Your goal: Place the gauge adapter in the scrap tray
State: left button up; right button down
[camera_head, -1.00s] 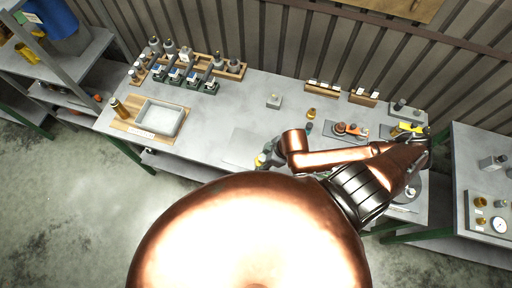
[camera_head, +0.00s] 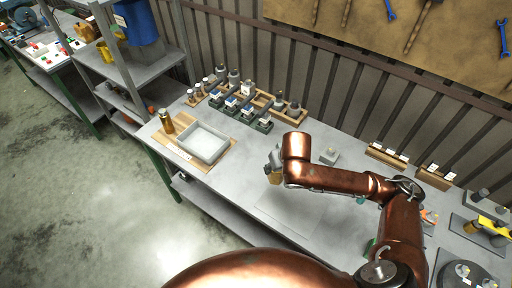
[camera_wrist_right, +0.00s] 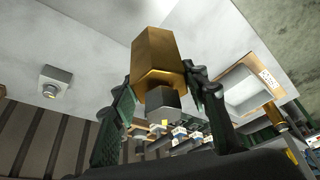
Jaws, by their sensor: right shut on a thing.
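The gauge adapter appears to be the brass hexagonal piece with a grey hexagonal end (camera_wrist_right: 158,60), held between the fingers of my right gripper (camera_wrist_right: 160,78) in the right wrist view. In the head view, my right gripper (camera_head: 274,166) and the brass piece (camera_head: 275,178) are above the bench, to the right of the scrap tray. The scrap tray (camera_head: 203,143) is a shallow grey rectangular tray on a wooden board at the bench's left end. It looks empty. The tray also shows at the right of the wrist view (camera_wrist_right: 245,93). My left gripper is out of view.
A brass cylinder (camera_head: 167,122) stands behind the tray's left corner. Racks of fittings (camera_head: 239,110) stand behind the tray. A small grey block (camera_head: 329,156) sits on the bench behind my right arm. The bench between the tray and my gripper is clear.

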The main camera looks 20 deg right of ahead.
aim_at(204, 145)
jog(key=u, duration=0.45)
jog(key=k, duration=0.55)
jog(key=u, duration=0.95)
jog(key=i, duration=1.6)
jog(key=z, duration=1.15)
jog(key=i, duration=0.75)
jog(key=z, duration=0.75)
